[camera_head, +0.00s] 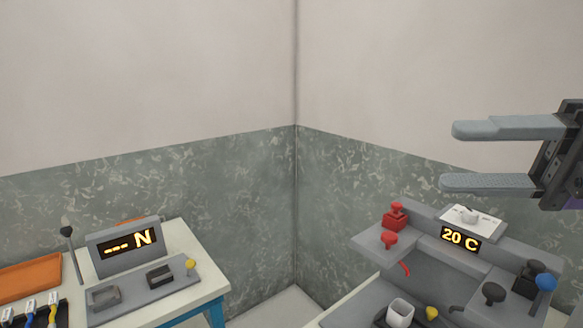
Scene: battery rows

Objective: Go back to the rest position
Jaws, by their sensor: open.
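My gripper (465,156) is at the right of the head camera view, with its two grey fingers pointing left. The fingers are well apart and nothing is between them. It is in front of the wall and appears above the station with the "20 C" display (460,238). It touches nothing that I can see. The rest of my arm is cut off by the right edge.
At left, a table (188,241) holds an "N" display (128,243) and an orange tray (30,275). Walls meet behind.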

